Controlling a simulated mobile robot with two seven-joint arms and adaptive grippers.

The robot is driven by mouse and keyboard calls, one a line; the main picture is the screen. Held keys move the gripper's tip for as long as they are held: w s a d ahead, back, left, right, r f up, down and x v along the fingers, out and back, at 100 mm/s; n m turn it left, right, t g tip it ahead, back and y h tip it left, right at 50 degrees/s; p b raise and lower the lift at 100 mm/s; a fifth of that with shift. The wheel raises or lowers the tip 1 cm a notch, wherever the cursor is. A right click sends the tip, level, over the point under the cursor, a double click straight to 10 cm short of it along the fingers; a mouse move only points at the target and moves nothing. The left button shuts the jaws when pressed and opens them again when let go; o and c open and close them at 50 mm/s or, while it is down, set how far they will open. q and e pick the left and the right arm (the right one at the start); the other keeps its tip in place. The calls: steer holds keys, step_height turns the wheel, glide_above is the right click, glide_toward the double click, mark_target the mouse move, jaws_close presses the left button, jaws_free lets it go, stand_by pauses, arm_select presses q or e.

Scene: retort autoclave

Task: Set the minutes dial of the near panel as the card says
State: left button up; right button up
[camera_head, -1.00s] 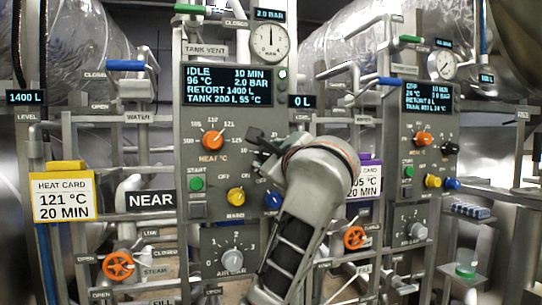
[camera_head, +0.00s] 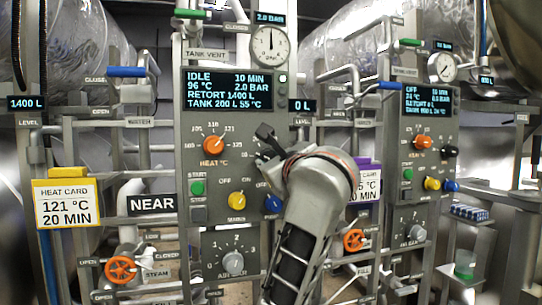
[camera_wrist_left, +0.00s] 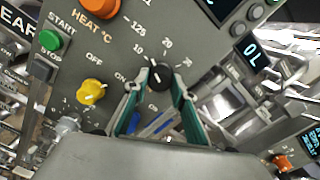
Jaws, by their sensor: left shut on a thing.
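The near panel (camera_head: 225,125) stands left of centre, beside the NEAR sign (camera_head: 152,203). Its screen (camera_head: 228,88) reads IDLE, 10 MIN, 96 °C, 2.0 BAR. The yellow-framed heat card (camera_head: 66,203) at the left reads 121 °C, 20 MIN. My left gripper (camera_head: 265,148) is at the panel's right side, hiding the minutes dial in the head view. In the left wrist view the black minutes dial (camera_wrist_left: 160,77) sits between the tips of my left gripper (camera_wrist_left: 160,88), which is shut on it. Its pale mark points up-left, towards 10. My right gripper is out of view.
The orange heat dial (camera_head: 213,145), green start button (camera_head: 197,188), yellow knob (camera_head: 237,201) and blue knob (camera_head: 273,203) are close by on the panel. An orange valve wheel (camera_head: 121,270) is below left. A second similar panel (camera_head: 428,130) stands to the right.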

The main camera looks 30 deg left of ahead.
arm_select(q)
steer(key=m+p, duration=0.4)
steer(key=m, duration=0.3)
steer(key=shift+m+p, duration=0.3)
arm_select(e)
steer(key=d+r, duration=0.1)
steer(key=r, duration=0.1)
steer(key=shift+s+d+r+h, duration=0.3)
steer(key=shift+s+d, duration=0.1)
arm_select(q)
steer(key=o, duration=1.1)
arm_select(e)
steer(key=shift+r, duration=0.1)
arm_select(q)
step_height(320, 180, up, 10)
steer(key=shift+r, duration=0.1)
